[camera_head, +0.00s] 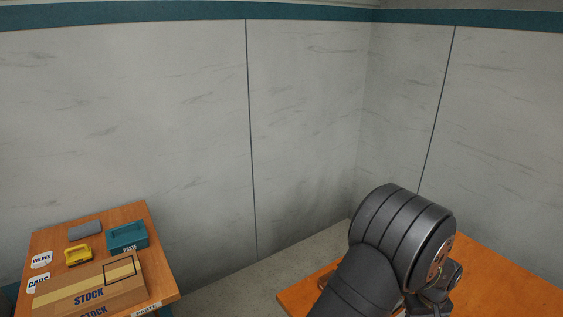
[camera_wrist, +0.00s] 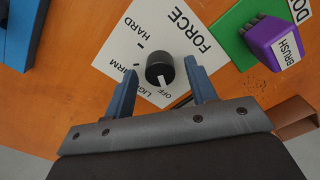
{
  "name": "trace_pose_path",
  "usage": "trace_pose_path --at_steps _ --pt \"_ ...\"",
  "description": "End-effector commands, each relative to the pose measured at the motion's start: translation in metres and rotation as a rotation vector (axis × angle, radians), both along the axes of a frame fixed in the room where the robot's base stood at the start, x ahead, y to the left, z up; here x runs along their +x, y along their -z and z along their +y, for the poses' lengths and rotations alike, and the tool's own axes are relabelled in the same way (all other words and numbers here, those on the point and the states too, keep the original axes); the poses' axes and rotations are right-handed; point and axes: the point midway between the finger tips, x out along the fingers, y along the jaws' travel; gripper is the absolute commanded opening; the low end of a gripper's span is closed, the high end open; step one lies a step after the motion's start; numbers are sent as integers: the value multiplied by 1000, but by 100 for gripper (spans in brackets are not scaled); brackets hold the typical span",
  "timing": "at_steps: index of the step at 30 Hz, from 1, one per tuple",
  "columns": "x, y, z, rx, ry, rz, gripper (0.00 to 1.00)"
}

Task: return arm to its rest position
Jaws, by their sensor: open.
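Just beyond the fingertips is a black knob (camera_wrist: 160,70) on a white card marked FORCE, HARD, FIRM, LIGHT and OFF. The knob's white pointer is at the OFF side. I cannot tell whether the fingers touch the knob. In the head view only my dark arm shows at the lower right, and the gripper is out of sight there.
In the wrist view, a purple block labelled BRUSH (camera_wrist: 268,40) lies at the upper right by a green card (camera_wrist: 232,28). A blue object (camera_wrist: 22,30) is at the upper left. In the head view, a left table holds a STOCK box (camera_head: 90,285), a teal PASTE box (camera_head: 127,237) and a yellow tray (camera_head: 78,255).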

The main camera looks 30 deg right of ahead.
Motion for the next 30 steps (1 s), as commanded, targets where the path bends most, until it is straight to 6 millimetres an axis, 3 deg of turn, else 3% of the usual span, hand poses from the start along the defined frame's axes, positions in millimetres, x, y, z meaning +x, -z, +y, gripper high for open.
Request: trace_pose_path --at_steps 6,18,25,30 --pt "0 0 0 0 101 0 52" --pt "0 0 0 0 130 0 52" --pt "0 0 0 0 129 0 97" --pt "2 -4 0 -4 116 1 100"
